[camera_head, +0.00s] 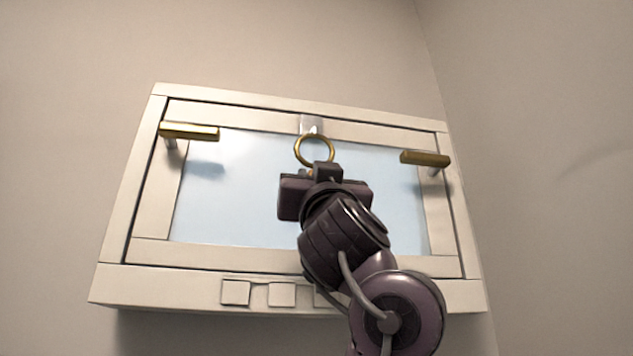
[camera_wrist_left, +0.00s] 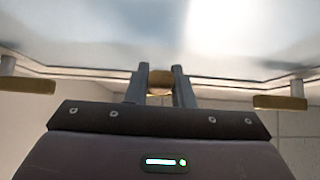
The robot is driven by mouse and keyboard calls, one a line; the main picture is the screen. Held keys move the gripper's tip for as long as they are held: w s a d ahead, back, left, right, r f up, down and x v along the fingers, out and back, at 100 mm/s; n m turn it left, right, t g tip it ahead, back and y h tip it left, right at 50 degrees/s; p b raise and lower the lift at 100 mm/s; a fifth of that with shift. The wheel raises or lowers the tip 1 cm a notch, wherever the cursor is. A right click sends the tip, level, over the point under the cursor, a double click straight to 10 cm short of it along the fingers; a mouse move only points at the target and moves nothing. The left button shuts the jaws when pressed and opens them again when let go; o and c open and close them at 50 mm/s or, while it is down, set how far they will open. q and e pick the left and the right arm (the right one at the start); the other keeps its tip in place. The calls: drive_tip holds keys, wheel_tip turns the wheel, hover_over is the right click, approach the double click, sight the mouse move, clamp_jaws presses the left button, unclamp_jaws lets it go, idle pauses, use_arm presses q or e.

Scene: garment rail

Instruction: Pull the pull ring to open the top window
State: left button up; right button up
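The top window (camera_head: 300,185) is a pale framed panel with a bluish pane high on the wall, and it looks closed. A brass pull ring (camera_head: 314,150) hangs from a small plate at its top middle. My left gripper (camera_head: 316,172) is just below the ring, in front of the pane, its body hiding its fingers in the head view. In the left wrist view the two fingers (camera_wrist_left: 161,85) stand apart, with the brass ring (camera_wrist_left: 159,83) showing between their tips. I cannot tell whether they touch it. My right gripper is not in view.
Brass handles stick out at the window's left (camera_head: 189,131) and right (camera_head: 425,159), clear of my arm. Several small square panels (camera_head: 236,292) sit on the lower frame. A side wall (camera_head: 540,180) stands close on the right.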

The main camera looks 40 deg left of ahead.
use_arm(q)
drive_tip(key=o, duration=0.4)
drive_tip(key=shift+s+d+f+b, duration=0.1)
drive_tip(key=shift+d+f+b, duration=0.05)
drive_tip(key=shift+f+b, duration=0.15)
drive_tip(key=b+v, duration=0.5)
drive_tip(key=v, duration=0.2)
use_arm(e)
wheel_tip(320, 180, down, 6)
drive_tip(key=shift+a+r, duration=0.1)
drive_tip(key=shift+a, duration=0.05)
use_arm(q)
drive_tip(key=shift+d, duration=0.1)
